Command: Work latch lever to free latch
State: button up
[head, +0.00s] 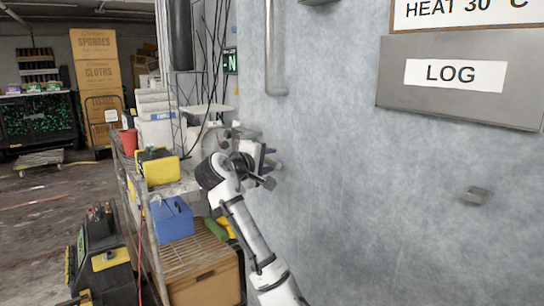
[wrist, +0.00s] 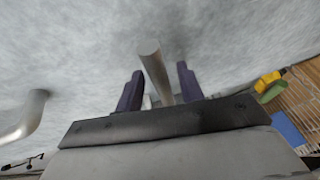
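A grey metal bar, seemingly the latch lever (wrist: 152,62), shows in the wrist view. It runs from its blunt end near the pale wall back between the two dark purple fingers. My gripper (wrist: 159,86) is open, with one finger on each side of the bar and visible gaps on both sides. In the head view my gripper (head: 271,160) is close to the wall panel, left of the picture's middle.
A bent pipe (head: 276,55) runs down the pale wall (head: 370,200). A loaded cart with a blue box (head: 172,219) stands left of my arm.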

jog(key=shift+x, duration=1.4)
jog(key=shift+c, duration=0.5)
grip_shut()
